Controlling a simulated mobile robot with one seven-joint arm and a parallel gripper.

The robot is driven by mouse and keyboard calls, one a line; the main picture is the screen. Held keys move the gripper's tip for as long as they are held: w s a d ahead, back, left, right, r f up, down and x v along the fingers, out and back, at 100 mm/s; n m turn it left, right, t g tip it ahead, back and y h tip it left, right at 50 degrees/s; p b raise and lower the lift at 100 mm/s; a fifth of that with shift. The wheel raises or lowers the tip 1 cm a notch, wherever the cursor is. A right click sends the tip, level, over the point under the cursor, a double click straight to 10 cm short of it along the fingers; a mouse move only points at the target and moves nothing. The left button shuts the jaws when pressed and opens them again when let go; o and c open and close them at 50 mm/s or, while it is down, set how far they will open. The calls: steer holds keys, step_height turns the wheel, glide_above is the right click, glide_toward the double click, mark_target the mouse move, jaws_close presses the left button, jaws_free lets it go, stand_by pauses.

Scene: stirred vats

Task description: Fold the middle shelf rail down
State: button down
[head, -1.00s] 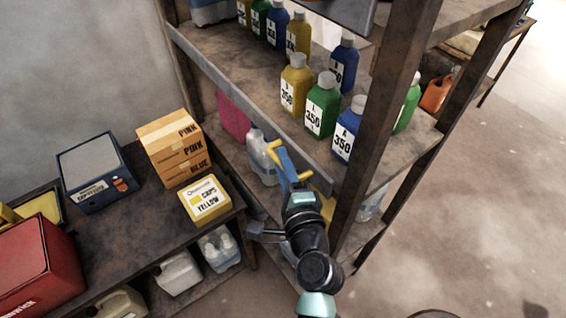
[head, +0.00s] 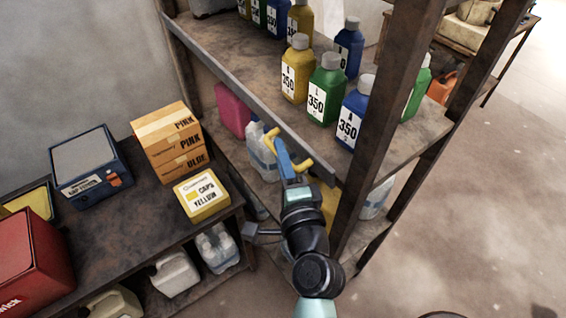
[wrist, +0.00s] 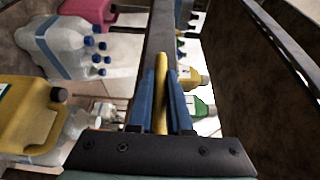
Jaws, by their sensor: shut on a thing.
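The middle shelf rail (head: 240,97) is a long grey metal bar along the front of the shelf that holds the bottles. It runs from the upper left down to the near post. A yellow handle (head: 303,166) is on its front near the right end. My gripper (head: 285,162) has blue fingers, shut on the handle's yellow bar. In the wrist view the bar (wrist: 161,95) lies between the fingers, with the grey rail (wrist: 160,35) beyond. The fingers hide part of the handle. I cannot tell the rail's exact tilt.
Yellow, green and blue bottles (head: 325,95) stand behind the rail. Jugs (head: 263,155) and a pink container (head: 232,110) are on the shelf below. A dark post (head: 385,110) stands close right of my arm. A table with boxes (head: 203,195) is at left. Floor is clear at right.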

step_height(320, 180, down, 7)
steer(key=n+t+y+b, duration=0.2)
steer(key=n+y+b, duration=0.4)
steer(key=n+b, duration=1.1)
steer(key=b, duration=2.1)
steer(key=shift+d+y, duration=0.25)
steer(key=shift+y, duration=0.05)
steer(key=shift+w+d+r+n+y+b, duration=0.1)
steer(key=shift+w+r+n+y+b, duration=0.15)
steer(key=shift+n+b, duration=0.45)
steer(key=shift+s, duration=0.1)
steer(key=c, duration=0.8)
jaws_free()
steer(key=shift+c, duration=0.2)
steer(key=v, duration=1.3)
